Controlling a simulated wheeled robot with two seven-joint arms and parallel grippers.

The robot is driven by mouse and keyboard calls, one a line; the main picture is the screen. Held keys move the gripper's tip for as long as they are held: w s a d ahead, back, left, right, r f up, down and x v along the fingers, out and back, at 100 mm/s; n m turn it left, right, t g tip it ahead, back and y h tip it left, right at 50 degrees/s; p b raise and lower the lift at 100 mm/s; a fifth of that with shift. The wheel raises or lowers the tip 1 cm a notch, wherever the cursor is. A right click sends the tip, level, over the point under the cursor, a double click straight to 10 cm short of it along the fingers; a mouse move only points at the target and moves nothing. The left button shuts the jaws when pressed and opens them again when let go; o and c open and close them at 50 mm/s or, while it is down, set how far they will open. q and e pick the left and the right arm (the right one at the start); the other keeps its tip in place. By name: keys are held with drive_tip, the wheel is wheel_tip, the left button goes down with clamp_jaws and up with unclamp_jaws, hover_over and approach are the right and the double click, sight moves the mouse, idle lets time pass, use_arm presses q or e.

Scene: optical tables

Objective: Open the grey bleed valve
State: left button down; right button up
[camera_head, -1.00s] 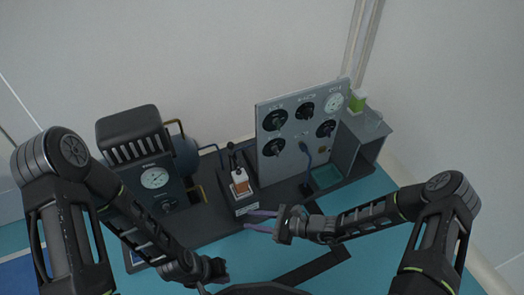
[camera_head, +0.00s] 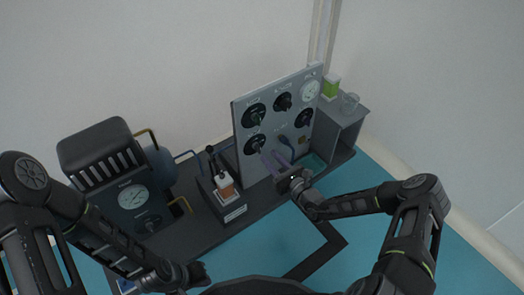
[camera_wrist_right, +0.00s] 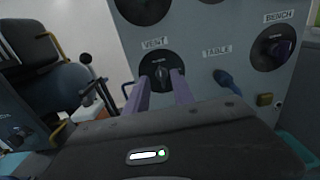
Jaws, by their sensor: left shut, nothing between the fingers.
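A grey upright panel (camera_head: 276,108) carries several black round knobs and a gauge. The lower-left knob, labelled VENT in the right wrist view (camera_wrist_right: 156,68), also shows in the head view (camera_head: 254,144). No part labelled bleed can be read, and I cannot tell which valve is the grey bleed valve. My right gripper (camera_head: 271,158) is open, its purple fingers pointing at the panel. In the right wrist view its fingertips (camera_wrist_right: 161,76) are at the VENT knob's lower edge; contact is unclear. My left gripper (camera_head: 197,274) is shut and empty, low and away from the panel.
A blue lever (camera_wrist_right: 225,78) hangs under the TABLE label, right of VENT. The BENCH knob (camera_wrist_right: 273,47) is further right. A switch box with an orange-and-white part (camera_head: 226,187) stands left of the panel. A dark gauge unit (camera_head: 132,195) stands further left.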

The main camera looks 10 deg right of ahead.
sight(260, 148)
drive_tip(key=b+x, duration=0.1)
drive_tip(key=x, duration=0.3)
drive_tip(key=shift+f+b, duration=0.15)
drive_tip(key=shift+b, duration=0.15)
drive_tip(key=shift+w+a, duration=0.3)
drive_tip(key=shift+w, duration=0.35)
clamp_jaws()
